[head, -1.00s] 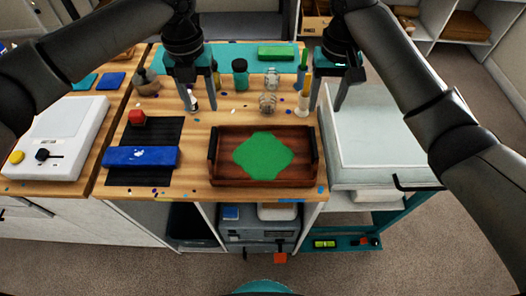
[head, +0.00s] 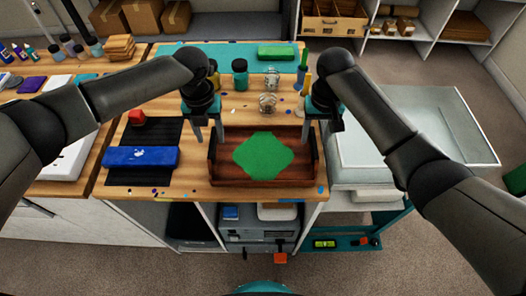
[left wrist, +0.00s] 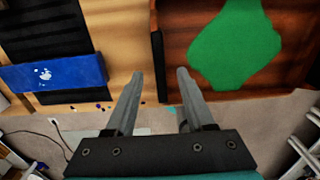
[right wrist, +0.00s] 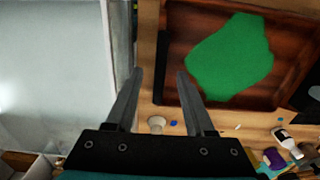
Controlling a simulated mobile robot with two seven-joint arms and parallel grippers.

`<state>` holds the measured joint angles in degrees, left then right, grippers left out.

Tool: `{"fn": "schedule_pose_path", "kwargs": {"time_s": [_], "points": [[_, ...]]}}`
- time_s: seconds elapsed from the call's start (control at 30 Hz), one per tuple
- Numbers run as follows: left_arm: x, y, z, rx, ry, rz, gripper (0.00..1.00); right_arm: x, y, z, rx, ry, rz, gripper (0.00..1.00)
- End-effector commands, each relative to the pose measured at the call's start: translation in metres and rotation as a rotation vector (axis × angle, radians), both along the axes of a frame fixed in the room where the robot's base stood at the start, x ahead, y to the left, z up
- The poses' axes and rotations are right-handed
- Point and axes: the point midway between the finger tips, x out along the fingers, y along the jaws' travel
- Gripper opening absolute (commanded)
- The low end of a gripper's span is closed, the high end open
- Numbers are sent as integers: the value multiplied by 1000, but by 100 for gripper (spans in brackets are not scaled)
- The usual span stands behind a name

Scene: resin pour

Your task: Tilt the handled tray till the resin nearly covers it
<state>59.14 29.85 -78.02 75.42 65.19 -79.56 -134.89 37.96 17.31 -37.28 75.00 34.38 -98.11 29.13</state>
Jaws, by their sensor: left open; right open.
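The wooden handled tray (head: 225,177) lies flat on the workbench, with a black handle at its left and right ends. A green resin pool (head: 263,156) covers the middle of its floor; bare brown wood shows around it. My left gripper (head: 208,139) is open and empty above the tray's left end; in the left wrist view the left handle (left wrist: 158,65) is just beyond its fingertips. My right gripper (head: 315,133) is open and empty above the right end; in the right wrist view a handle (right wrist: 160,65) is near its fingertips. Neither gripper touches the tray visibly.
A pale, clear-walled box (head: 375,150) stands close on the right.

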Motion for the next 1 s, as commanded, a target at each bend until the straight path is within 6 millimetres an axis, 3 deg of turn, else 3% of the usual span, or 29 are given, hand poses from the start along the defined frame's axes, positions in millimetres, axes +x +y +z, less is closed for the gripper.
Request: {"fn": "schedule_pose_path", "kwargs": {"time_s": [0.23, 0.63, 1.0], "points": [[0, 0, -28, 1, 2, 0, 54, -1, 0, -28, 0, 2, 1, 54], [0, 0, -32, 0, 0, -1, 53, 0, 0, -32, 0, 0, 1, 53], [0, 0, -32, 0, 0, -1, 11, 0, 0, -32, 0, 0, 1, 11]]}}
